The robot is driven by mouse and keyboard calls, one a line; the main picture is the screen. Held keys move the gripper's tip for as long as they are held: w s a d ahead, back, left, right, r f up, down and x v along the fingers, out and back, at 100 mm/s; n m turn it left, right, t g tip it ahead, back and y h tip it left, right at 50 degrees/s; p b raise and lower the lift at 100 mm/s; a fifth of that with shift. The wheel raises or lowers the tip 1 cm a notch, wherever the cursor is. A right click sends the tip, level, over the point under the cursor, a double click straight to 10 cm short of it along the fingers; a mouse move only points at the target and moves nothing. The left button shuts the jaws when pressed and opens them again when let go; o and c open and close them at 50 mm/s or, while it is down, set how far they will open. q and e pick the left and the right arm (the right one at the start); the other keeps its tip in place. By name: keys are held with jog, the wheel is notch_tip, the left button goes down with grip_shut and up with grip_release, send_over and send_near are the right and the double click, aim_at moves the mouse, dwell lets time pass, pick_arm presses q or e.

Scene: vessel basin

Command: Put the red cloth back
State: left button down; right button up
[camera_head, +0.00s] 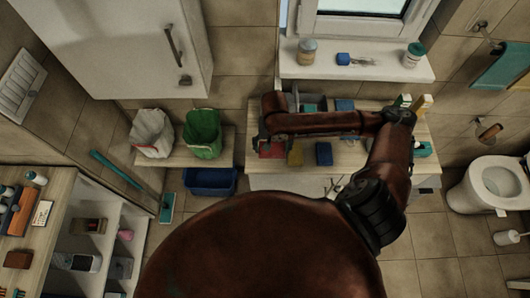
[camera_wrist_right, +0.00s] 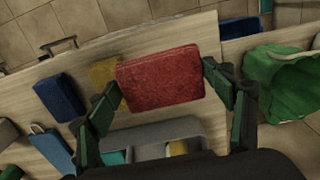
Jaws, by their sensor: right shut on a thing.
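The red cloth (camera_wrist_right: 160,77) is a folded, thick rectangle between the fingers of my right gripper (camera_wrist_right: 166,92) in the right wrist view. The fingers press on its two short ends. In the head view the red cloth (camera_head: 271,149) shows at the left end of the wooden counter, partly covered by my right gripper (camera_head: 262,138). I cannot tell whether it rests on the wood or is just above it. A yellow cloth (camera_head: 295,155) and a blue cloth (camera_head: 324,153) lie in a row to its right. My left gripper is not in view.
A grey caddy (camera_wrist_right: 150,138) with items in it stands behind the cloths. A green bag (camera_head: 202,132) and a white bag (camera_head: 152,132) stand on a shelf to the left. A blue basin (camera_head: 210,181) is below it. A toilet (camera_head: 490,182) is at the right.

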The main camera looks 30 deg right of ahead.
jog(key=w+f, duration=0.2)
jog(key=f, duration=0.1)
jog(key=w+f, duration=0.1)
jog(key=shift+w+a+f, duration=0.2)
jog(key=shift+a+f, duration=0.15)
jog(key=shift+w+f+b, duration=0.15)
jog(key=shift+f+b, duration=0.2)
jog(key=shift+f, duration=1.35)
jog(key=o, duration=1)
jog(key=shift+f, duration=0.1)
notch_tip(320, 180, up, 12)
jog(key=shift+r+p, duration=0.15)
jog(key=shift+p, duration=0.4)
